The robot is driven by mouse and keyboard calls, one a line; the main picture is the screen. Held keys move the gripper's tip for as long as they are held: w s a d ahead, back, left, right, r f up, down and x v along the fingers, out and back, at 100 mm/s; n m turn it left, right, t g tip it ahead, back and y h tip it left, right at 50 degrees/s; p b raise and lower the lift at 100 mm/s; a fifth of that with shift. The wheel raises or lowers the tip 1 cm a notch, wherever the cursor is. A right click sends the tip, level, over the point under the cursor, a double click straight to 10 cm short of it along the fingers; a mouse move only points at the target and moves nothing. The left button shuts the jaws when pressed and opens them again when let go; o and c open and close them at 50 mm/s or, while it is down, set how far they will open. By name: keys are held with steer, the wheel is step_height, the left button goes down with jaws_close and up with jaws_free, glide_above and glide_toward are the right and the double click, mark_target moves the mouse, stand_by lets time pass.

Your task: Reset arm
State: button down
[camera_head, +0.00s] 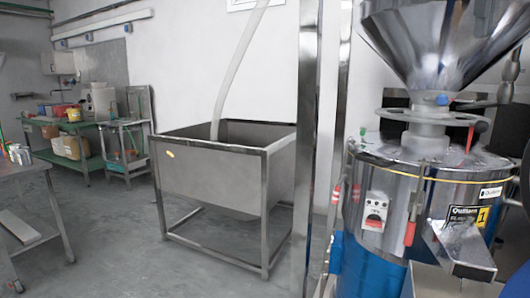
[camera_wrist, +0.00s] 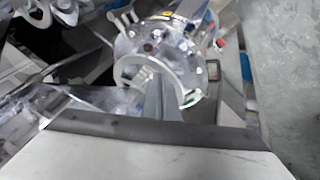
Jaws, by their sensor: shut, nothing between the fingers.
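My gripper (camera_wrist: 163,100) shows in the wrist view as a grey narrow shape above a dark bar and a pale housing; it is shut and empty. Past it is a shiny round metal part with a ring of bolts (camera_wrist: 185,62), blurred, probably part of the grinder. My arm and gripper do not show in the head view. There the bean grinder (camera_head: 395,200) stands at the right, with a steel drum, a large funnel hopper (camera_head: 440,45) on top and a spout (camera_head: 460,250) at lower right.
A steel bin on legs (camera_head: 215,180) stands in the middle, with a pale hose (camera_head: 235,75) running down into it. A steel post (camera_head: 308,150) stands between bin and grinder. A metal table (camera_head: 25,172) is at the left. Grey floor (camera_head: 130,240) is open between table and bin.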

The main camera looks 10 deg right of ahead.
steer(key=w+a+f+y, duration=0.1)
steer(key=a+f, duration=0.4)
steer(key=f, duration=0.8)
steer(key=a+f+y, duration=0.1)
steer(key=a+f, duration=0.4)
steer(key=f, duration=0.7)
steer(key=s+a+f, duration=0.3)
steer(key=f, duration=0.8)
steer(key=s+a+f+y, duration=0.1)
steer(key=s+a+f, duration=0.2)
steer(key=f, duration=0.9)
steer(key=s+a+f+y, duration=0.1)
steer(key=s+a+f, duration=0.2)
steer(key=f, duration=0.9)
steer(key=shift+s+t, duration=0.4)
steer(key=shift+s, duration=0.7)
